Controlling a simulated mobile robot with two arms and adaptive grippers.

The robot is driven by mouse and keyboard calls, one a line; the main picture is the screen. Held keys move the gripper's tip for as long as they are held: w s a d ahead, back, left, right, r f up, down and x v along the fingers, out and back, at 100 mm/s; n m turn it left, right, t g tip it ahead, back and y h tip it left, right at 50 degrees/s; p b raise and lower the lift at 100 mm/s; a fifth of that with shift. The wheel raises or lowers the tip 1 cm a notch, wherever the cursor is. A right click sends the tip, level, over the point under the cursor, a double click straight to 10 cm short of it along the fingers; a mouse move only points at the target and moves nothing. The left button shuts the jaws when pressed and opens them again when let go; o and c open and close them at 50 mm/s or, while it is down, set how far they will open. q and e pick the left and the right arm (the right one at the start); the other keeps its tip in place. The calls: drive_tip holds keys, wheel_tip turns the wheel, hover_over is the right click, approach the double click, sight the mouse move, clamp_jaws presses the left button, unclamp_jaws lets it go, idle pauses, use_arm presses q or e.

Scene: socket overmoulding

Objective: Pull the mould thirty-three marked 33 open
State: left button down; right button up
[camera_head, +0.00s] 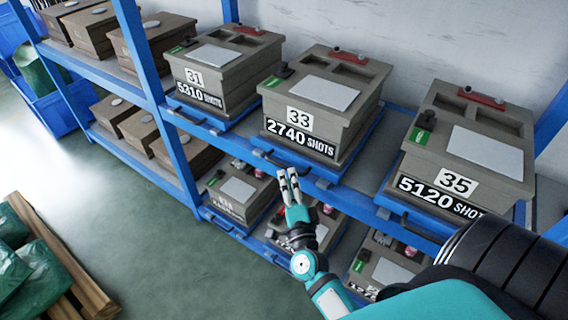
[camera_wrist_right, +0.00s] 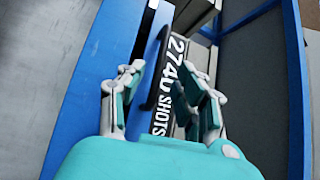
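Mould 33 (camera_head: 320,112) is a grey-brown block with a white "33" plate and a black "2740 SHOTS" label. It sits on a blue tray on the upper shelf, between moulds 31 and 35. A dark handle (camera_head: 268,158) shows at the tray's front edge. My right gripper (camera_head: 288,173) is just in front of and below this edge, fingers pointing up towards it. In the right wrist view my right gripper (camera_wrist_right: 165,78) has its fingers apart. The dark handle (camera_wrist_right: 156,68) and the label (camera_wrist_right: 175,85) show between them; contact cannot be told. My left gripper is out of view.
Mould 31 (camera_head: 215,75) is to the left and mould 35 (camera_head: 465,155) to the right. More moulds stand on the lower shelf (camera_head: 240,190). A blue post (camera_head: 150,70) divides the rack. The floor (camera_head: 150,220) in front is clear; a pallet (camera_head: 60,260) with green bags is at left.

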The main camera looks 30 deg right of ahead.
sight(284, 165)
drive_tip(key=x, duration=0.5)
drive_tip(key=shift+w, duration=0.1)
drive_tip(key=shift+f, duration=0.1)
clamp_jaws()
